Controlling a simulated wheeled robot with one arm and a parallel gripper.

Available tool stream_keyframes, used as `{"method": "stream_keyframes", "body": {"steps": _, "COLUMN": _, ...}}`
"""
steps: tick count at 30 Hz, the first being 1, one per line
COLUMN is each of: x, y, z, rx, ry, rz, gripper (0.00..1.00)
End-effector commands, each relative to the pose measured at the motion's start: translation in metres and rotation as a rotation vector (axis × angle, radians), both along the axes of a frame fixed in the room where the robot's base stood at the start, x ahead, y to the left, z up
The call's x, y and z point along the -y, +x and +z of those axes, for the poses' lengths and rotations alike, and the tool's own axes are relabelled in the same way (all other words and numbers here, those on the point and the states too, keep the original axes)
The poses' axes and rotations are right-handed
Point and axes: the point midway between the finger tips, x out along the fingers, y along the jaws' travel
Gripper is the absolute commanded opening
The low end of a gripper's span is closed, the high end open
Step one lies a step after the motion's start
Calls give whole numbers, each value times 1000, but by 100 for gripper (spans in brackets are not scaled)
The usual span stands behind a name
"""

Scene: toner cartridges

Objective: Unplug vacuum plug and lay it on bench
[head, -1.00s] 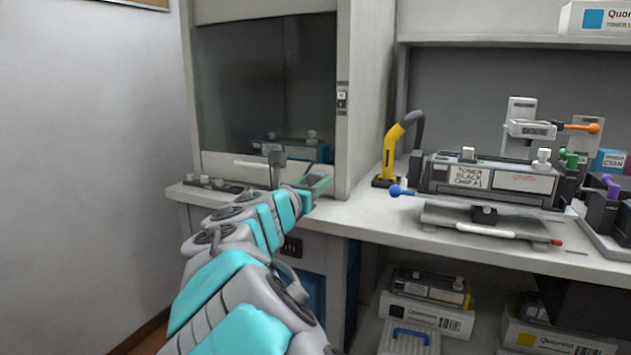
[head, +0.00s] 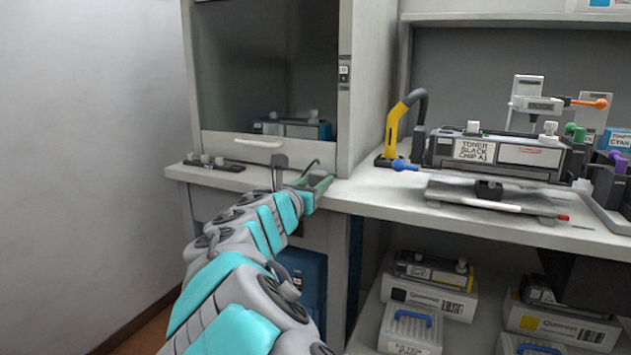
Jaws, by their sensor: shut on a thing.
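My gripper (head: 302,190) is at the far end of my teal-and-grey arm, at the front edge of the bench (head: 350,192) before the fume cupboard. My own arm mostly hides it, and its fingertips do not show clearly. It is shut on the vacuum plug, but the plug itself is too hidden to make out. A thin dark curved cord-like piece (head: 311,164) shows just above the gripper. A small green piece (head: 318,182) lies beside the gripper; I cannot tell what it belongs to.
The fume cupboard (head: 265,80) stands behind, with a dark strip of knobs (head: 215,163) at its left. At right are a yellow-and-black hose arm (head: 398,125) and a black toner cartridge (head: 495,152) on a stand. Boxes (head: 430,298) fill the shelf below. Some bench front is bare.

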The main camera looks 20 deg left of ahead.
Motion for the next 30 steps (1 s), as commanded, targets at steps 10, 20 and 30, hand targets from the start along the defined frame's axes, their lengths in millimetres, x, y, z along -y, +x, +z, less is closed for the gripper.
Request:
{"method": "stream_keyframes", "body": {"steps": 10, "x": 0, "y": 0, "z": 0, "rx": 0, "ry": 0, "rz": 0, "gripper": 79}}
{"method": "stream_keyframes", "body": {"steps": 20, "x": -1, "y": -5, "z": 0, "rx": 0, "ry": 0, "rz": 0, "gripper": 79}}
{"method": "stream_keyframes", "body": {"steps": 30, "x": -5, "y": -56, "z": 2, "rx": 4, "ry": 0, "rz": 2, "gripper": 79}}
